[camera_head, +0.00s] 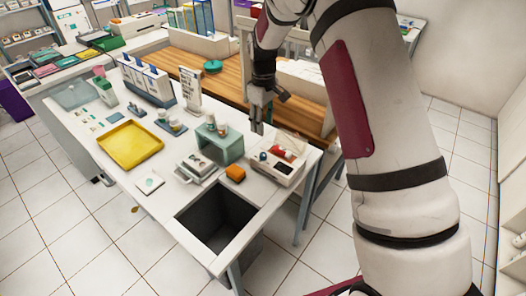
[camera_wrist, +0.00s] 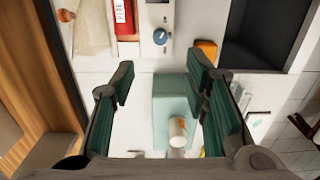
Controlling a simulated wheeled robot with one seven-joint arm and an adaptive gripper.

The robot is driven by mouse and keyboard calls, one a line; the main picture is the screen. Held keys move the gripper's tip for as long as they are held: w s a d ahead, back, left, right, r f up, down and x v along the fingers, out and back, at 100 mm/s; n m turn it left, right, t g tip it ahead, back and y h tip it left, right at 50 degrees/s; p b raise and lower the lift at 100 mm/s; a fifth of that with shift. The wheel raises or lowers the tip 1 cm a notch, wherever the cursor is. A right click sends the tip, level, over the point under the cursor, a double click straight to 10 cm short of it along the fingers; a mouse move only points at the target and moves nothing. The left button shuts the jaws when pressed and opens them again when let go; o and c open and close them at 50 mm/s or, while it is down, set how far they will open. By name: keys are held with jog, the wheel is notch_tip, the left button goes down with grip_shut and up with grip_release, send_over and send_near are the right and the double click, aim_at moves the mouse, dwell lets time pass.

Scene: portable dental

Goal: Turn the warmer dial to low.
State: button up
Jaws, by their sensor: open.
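The warmer (camera_head: 273,172) is a white box at the near right corner of the white table. Its small blue dial (camera_wrist: 160,37) shows near the top of the wrist view, on a pale front panel (camera_wrist: 157,15). The dial also shows in the head view (camera_head: 263,156). Its pointer setting is too small to read. My gripper (camera_head: 258,118) hangs above the table behind the warmer, pointing down. In the wrist view my gripper (camera_wrist: 160,78) is open and empty, its two green-padded fingers apart, with the dial beyond their tips.
A teal open box (camera_head: 222,148) with small jars on top stands left of the warmer; it lies under my fingers in the wrist view. An orange block (camera_head: 235,173) and a dark square opening (camera_head: 216,215) are nearby. A yellow tray (camera_head: 130,146) lies farther left.

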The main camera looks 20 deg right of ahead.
aim_at(263, 154)
notch_tip(263, 154, down, 13)
jog(key=shift+f+p, duration=0.1)
jog(key=shift+p, duration=0.95)
grip_shut()
